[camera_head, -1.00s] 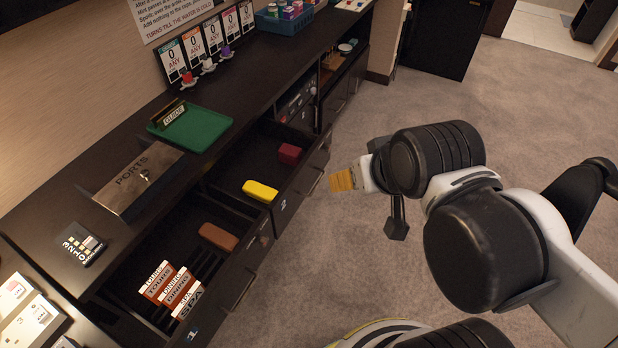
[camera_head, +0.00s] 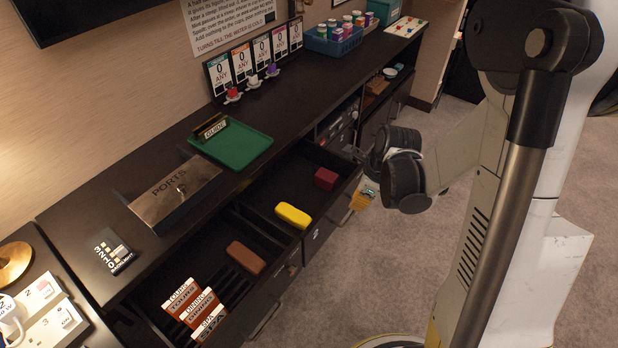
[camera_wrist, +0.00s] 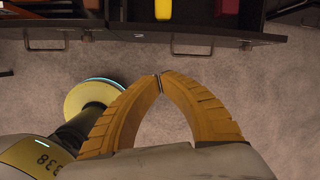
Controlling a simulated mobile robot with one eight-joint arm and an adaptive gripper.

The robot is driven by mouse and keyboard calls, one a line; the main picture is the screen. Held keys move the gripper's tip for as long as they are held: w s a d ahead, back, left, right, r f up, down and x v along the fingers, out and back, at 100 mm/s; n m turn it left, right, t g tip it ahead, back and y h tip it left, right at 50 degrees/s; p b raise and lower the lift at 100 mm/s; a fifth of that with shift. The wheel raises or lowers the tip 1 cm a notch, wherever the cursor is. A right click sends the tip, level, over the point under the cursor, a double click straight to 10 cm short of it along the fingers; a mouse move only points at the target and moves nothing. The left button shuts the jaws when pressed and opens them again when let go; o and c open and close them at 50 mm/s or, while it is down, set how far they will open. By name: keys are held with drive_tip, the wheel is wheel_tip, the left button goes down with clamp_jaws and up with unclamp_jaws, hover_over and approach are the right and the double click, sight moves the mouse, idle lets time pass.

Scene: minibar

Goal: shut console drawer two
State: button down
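Two console drawers stand open side by side; I cannot clearly read their number marks. The farther drawer (camera_head: 318,234) holds a yellow block (camera_head: 293,215) and a dark red block (camera_head: 326,179). The nearer drawer (camera_head: 276,291) holds a brown block (camera_head: 246,257) and upright cards (camera_head: 196,308). My gripper (camera_head: 365,196) is by the right end of the farther drawer's front. In the wrist view, my gripper's yellow fingertips (camera_wrist: 158,82) meet with nothing between them. They are a little apart from the farther drawer's front and its handle (camera_wrist: 178,50).
The console top bears a metal PORTS box (camera_head: 175,195), a green tray (camera_head: 235,146) and a row of cards (camera_head: 254,62). Carpet (camera_head: 385,270) is clear in front of the drawers.

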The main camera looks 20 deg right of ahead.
drive_tip(key=w+a+f+m+b, duration=0.1)
drive_tip(key=w+a+f+b, duration=0.1)
drive_tip(key=f, duration=0.4)
drive_tip(key=w+a+f+m+b, duration=0.1)
drive_tip(key=w+a+f, duration=0.1)
drive_tip(key=f, duration=0.5)
drive_tip(key=shift+w+m+b, duration=0.3)
drive_tip(key=shift+w+b, duration=0.1)
drive_tip(key=shift+w, duration=0.5)
drive_tip(key=shift+f, duration=0.1)
